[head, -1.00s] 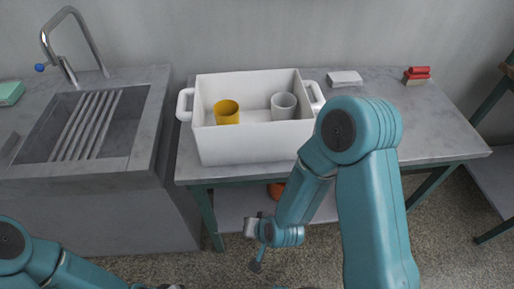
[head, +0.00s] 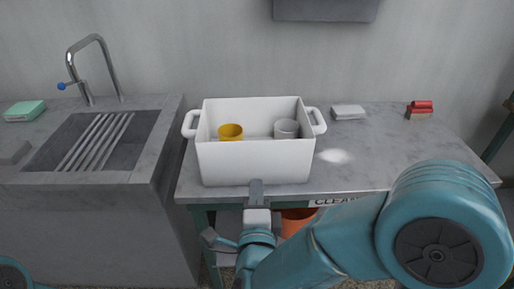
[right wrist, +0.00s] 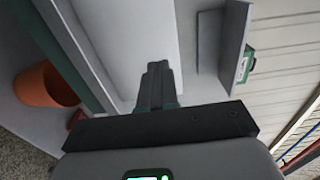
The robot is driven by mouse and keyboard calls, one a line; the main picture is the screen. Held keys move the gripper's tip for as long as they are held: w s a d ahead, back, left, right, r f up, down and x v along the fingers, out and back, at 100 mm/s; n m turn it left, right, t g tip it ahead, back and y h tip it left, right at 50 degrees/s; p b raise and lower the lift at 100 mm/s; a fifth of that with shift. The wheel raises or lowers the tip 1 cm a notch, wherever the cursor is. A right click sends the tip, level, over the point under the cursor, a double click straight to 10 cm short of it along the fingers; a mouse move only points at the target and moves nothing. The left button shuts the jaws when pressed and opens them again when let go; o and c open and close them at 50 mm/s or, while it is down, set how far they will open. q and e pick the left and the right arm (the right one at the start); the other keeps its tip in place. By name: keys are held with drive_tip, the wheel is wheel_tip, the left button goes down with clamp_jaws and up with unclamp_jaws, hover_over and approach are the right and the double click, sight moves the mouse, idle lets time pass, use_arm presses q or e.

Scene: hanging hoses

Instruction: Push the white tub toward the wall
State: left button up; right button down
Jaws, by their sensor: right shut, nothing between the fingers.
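The white tub (head: 255,163) stands upright on the grey table, near its front edge. It holds a yellow cup (head: 230,131) and a pale grey cup (head: 287,128). My right gripper (head: 257,184) is shut and empty, with its fingertips low in front of the tub's front wall. I cannot tell whether they touch it. In the right wrist view the shut fingers (right wrist: 158,72) point at the tub's white side (right wrist: 135,35). My left gripper is not in view.
The wall (head: 200,60) rises behind the table (head: 385,150). A white block (head: 348,112) and a red-topped brush (head: 420,110) lie to the tub's right. A sink (head: 95,145) with a faucet (head: 97,65) is on the left. An orange pot (head: 297,220) stands under the table.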

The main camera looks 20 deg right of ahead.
sight(256, 152)
drive_tip(key=p+x, duration=0.1)
drive_tip(key=x, duration=0.8)
drive_tip(key=shift+w+f, duration=0.2)
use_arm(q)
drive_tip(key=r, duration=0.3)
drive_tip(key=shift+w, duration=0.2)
use_arm(e)
drive_tip(key=shift+w+d, duration=0.15)
drive_tip(key=shift+w, duration=0.15)
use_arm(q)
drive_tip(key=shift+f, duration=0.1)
